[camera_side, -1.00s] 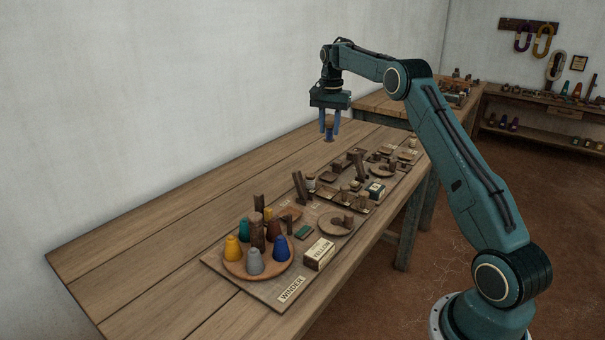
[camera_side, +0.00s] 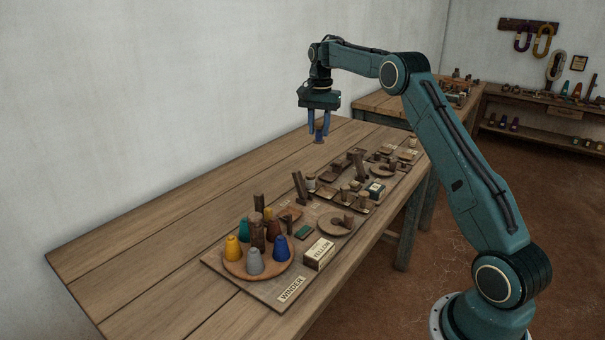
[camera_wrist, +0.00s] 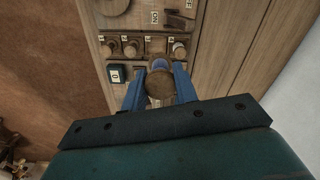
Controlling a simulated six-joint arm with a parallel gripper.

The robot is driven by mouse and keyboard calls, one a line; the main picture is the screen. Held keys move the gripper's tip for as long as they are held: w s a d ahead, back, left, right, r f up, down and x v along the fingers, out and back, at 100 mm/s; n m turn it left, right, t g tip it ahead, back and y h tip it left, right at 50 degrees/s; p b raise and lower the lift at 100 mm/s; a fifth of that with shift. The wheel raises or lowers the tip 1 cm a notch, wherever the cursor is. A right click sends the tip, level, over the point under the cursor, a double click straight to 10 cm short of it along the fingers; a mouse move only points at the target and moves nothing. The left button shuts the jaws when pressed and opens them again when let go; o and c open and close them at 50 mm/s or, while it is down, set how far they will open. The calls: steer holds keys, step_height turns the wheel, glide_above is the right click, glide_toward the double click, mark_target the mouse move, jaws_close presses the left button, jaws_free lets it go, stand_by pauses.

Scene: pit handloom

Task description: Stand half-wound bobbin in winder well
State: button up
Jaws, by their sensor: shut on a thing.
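My gripper (camera_side: 319,129) is shut on a bobbin and holds it upright in the air above the table. The bobbin (camera_wrist: 160,88) has a round brown end, with some blue showing beyond it in the wrist view. In the side view it is small and partly hidden between the blue fingers. The winder board (camera_side: 262,296), labelled WINDER, lies at the near end of the table, well away from my gripper. I cannot make out which opening is the winder well.
A round wooden tray (camera_side: 234,268) holds several coloured cones around dark posts. A box marked YELLOW (camera_side: 319,253) stands to its right. Tilted dark posts (camera_side: 300,187) and several small parts crowd the boards farther back. The wall-side strip of table (camera_side: 200,205) is clear.

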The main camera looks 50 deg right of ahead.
steer(key=a, duration=1.3)
steer(key=shift+w+a+r, duration=0.25)
steer(key=shift+w+r, duration=0.1)
steer(key=shift+r, duration=0.05)
steer(key=shift+f, duration=0.1)
step_height(320, 180, down, 20)
steer(key=shift+r, duration=0.1)
steer(key=o, duration=0.9)
steer(key=shift+o, duration=0.2)
